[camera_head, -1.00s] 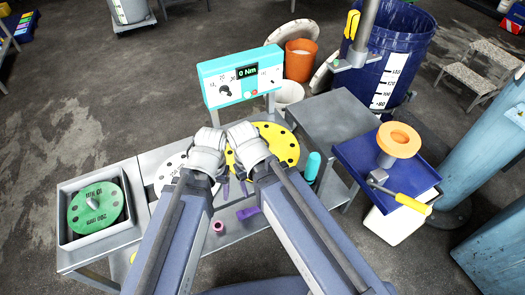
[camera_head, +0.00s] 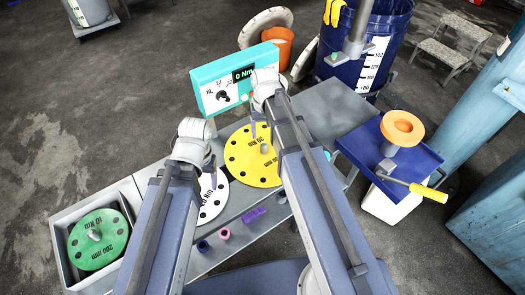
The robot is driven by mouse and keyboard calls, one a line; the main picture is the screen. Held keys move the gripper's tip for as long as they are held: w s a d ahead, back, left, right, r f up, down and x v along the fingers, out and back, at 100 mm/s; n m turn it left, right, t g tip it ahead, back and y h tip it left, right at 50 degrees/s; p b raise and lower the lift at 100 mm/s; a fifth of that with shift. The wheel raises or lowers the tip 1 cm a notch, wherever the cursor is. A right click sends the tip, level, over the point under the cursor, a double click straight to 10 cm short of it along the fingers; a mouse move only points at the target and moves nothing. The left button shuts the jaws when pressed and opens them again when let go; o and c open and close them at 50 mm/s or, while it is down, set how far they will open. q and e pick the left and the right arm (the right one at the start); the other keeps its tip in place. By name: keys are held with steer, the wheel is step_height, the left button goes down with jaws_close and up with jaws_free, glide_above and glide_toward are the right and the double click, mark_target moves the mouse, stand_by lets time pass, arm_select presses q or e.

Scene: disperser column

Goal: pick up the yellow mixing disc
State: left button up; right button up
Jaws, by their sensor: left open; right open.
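The yellow mixing disc (camera_head: 240,165) lies flat on the grey table, with dark holes, printed text and a small grey knob (camera_head: 265,148) at its middle. My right arm covers its right side. My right gripper (camera_head: 262,124) is open over the far part of the disc, its fingers pointing down; it holds nothing that I can see. My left gripper (camera_head: 208,168) is open and empty over a white disc (camera_head: 213,205), left of the yellow disc.
A green disc (camera_head: 85,250) sits in a grey tray (camera_head: 62,272) at the left. A turquoise meter (camera_head: 207,92) stands behind the yellow disc. Small pink (camera_head: 224,233) and purple (camera_head: 253,215) parts lie in front. A blue tray with an orange ring (camera_head: 403,128) is at the right.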

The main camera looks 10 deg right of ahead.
mark_target(264, 144)
arm_select(q)
step_height(264, 144, down, 2)
steer(key=shift+w+f+b, duration=0.1)
steer(key=shift+b, duration=0.7)
arm_select(e)
step_height(264, 144, down, 2)
steer(key=shift+a+f, duration=0.1)
arm_select(q)
step_height(264, 144, down, 6)
steer(key=b, duration=0.5)
steer(key=shift+r+b, duration=0.2)
steer(key=shift+b, duration=0.15)
arm_select(e)
step_height(264, 144, down, 6)
steer(key=shift+r, duration=0.2)
arm_select(q)
steer(key=shift+r, duration=0.1)
arm_select(e)
steer(key=shift+r, duration=0.1)
jaws_close()
